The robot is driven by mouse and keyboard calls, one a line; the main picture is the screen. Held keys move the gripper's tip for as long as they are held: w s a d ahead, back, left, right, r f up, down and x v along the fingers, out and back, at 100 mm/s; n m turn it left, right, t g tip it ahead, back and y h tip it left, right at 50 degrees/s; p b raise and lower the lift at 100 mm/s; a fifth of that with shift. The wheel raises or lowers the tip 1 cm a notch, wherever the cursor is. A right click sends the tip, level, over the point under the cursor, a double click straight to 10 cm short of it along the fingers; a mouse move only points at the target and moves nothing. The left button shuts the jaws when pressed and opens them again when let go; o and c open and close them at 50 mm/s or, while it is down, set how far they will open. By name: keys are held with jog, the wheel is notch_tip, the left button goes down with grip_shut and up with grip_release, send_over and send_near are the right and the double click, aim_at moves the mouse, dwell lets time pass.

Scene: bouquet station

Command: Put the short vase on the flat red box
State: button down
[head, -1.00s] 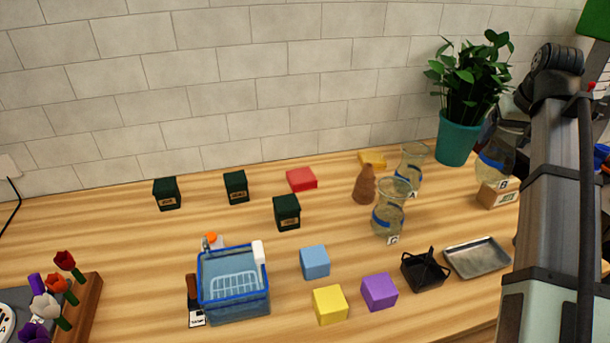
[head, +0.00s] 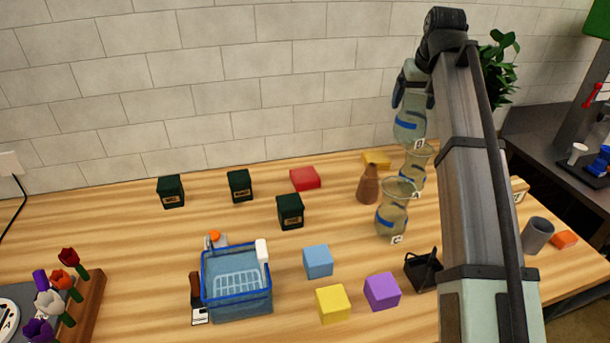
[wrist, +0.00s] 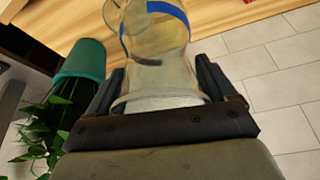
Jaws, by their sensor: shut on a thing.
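A clear glass vase (head: 409,128) with a blue band hangs upright in my gripper (head: 413,98), high above the back of the table. My gripper is shut on its upper part. The wrist view shows this vase (wrist: 160,55) between the fingers, its rim close to the palm. The flat red box (head: 305,178) lies on the table near the wall, left of and below the held vase, with nothing on it. Two similar vases stand on the table: one tagged C (head: 392,212) in front, one behind it (head: 417,160). I cannot compare their heights surely.
A brown vase-like piece (head: 368,184) and a yellow box (head: 376,160) stand between the red box and the standing vases. Dark green boxes (head: 290,211) stand left and in front of the red box. A potted plant (head: 497,68) is at right, partly behind my arm.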

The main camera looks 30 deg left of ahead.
jog(key=s+a+n, duration=0.1)
jog(key=s+a, duration=0.3)
jog(key=a, duration=1)
jog(key=s+a+n, duration=0.2)
jog(key=s+a, duration=0.2)
jog(key=a, duration=0.9)
notch_tip(320, 180, down, 15)
jog(key=shift+d+f+g+y, duration=0.15)
jog(key=shift+g+y, duration=0.15)
jog(key=shift+y, duration=0.1)
jog(key=shift+f, duration=0.1)
grip_release()
jog(key=v, duration=1.2)
